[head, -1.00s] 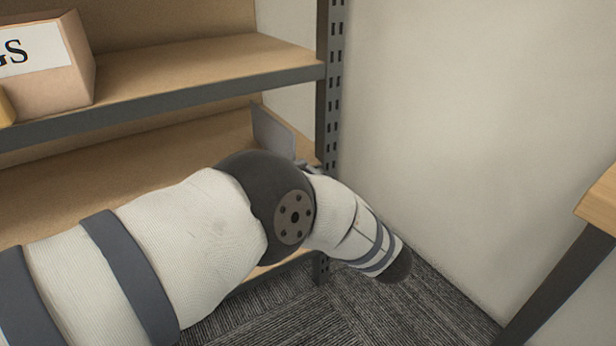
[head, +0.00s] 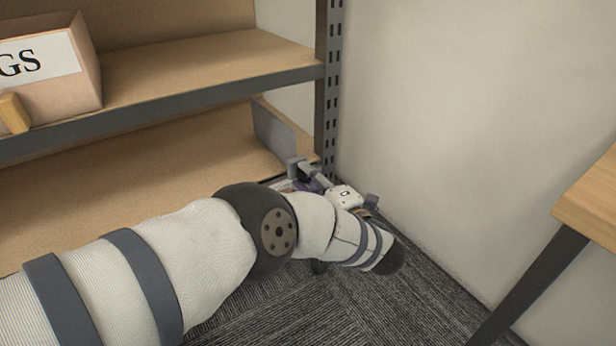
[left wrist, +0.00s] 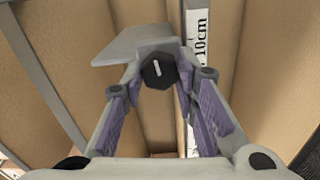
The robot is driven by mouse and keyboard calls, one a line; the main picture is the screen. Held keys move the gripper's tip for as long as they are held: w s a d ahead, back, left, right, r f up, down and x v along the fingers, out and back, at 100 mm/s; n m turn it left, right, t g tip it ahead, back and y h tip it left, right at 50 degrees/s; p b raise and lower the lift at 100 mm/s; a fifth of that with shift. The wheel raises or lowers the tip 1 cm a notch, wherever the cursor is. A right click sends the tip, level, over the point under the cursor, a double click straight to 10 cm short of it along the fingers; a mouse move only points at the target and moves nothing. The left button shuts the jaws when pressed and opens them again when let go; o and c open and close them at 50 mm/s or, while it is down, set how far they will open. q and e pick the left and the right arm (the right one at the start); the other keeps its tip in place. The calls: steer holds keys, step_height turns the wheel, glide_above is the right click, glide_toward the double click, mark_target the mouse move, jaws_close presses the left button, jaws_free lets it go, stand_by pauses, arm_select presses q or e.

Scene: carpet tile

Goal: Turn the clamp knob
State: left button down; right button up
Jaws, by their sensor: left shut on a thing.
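The clamp knob (left wrist: 158,71) is dark, faceted and marked with a white line, which stands close to upright and slightly tilted in the left wrist view. It sits at the edge of a grey plate (left wrist: 122,46), which also shows upright on the lower shelf in the head view (head: 273,132). My left gripper (left wrist: 161,76) has its purple-padded fingers on both sides of the knob and is shut on it. My right gripper is not in view.
A strip marked 10cm (left wrist: 197,40) runs beside the knob. A perforated post (head: 331,90) stands close by, with the wall (head: 470,130) to its right. A labelled box (head: 55,70) sits on the upper shelf (head: 210,66). A wooden table (head: 592,205) is at far right.

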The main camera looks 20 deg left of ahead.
arm_select(q)
steer(key=shift+n, duration=0.5)
steer(key=c, duration=1.3)
jaws_free()
steer(key=shift+a, duration=0.1)
steer(key=v, duration=1.2)
